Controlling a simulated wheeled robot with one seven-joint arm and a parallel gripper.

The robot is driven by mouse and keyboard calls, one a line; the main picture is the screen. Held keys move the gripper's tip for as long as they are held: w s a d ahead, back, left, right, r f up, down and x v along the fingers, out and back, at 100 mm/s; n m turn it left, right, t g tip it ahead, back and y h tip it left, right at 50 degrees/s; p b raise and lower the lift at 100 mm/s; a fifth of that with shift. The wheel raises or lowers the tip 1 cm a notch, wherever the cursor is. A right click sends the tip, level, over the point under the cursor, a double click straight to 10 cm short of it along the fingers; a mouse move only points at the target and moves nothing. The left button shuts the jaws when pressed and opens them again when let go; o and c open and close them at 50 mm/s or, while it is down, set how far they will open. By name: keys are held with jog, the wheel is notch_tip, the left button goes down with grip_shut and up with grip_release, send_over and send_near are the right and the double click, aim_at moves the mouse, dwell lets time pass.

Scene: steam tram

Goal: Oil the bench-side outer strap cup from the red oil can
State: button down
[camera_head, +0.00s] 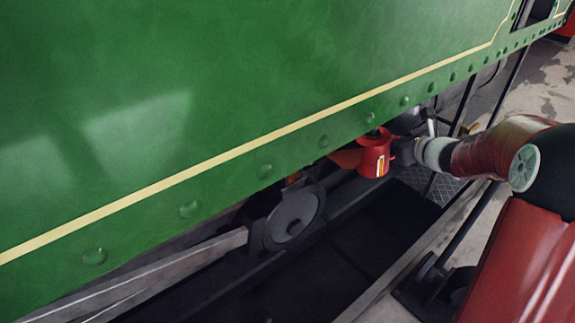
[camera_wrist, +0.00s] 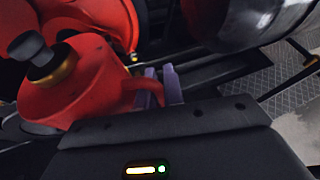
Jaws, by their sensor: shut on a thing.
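The red oil can (camera_head: 375,156) is held beneath the lower edge of the green tram side, with an orange-red part showing to its left. In the wrist view the can (camera_wrist: 82,98) fills the left side, with a dark cap and brass collar on top. My gripper (camera_wrist: 158,88) is shut on the can's handle (camera_wrist: 140,90). In the head view my gripper (camera_head: 403,151) is to the right of the can. A grey round rod end (camera_head: 293,216) is below and left of the can, with a small orange-yellow part above it. I cannot make out the strap cup for certain.
The riveted green side panel (camera_head: 200,110) hangs over the work and hides what is behind it. A grey rod (camera_head: 180,270) runs to the lower left. A dark pit lies below. A dark metal cylinder (camera_wrist: 262,20) is close at the upper right of the wrist view.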

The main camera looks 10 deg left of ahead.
jog(key=shift+r, duration=0.25)
notch_tip(320, 180, up, 2)
jog(key=shift+r+n, duration=0.2)
jog(key=shift+n, duration=0.2)
dwell(0.3)
jog(key=shift+w+a+r+p, duration=0.1)
jog(key=shift+r+p, duration=0.15)
jog(key=shift+p, duration=0.05)
dwell(0.4)
jog(key=shift+f, duration=0.15)
jog(key=shift+f+b, duration=0.3)
jog(key=shift+f, duration=0.3)
jog(key=shift+f, duration=0.1)
dwell(0.5)
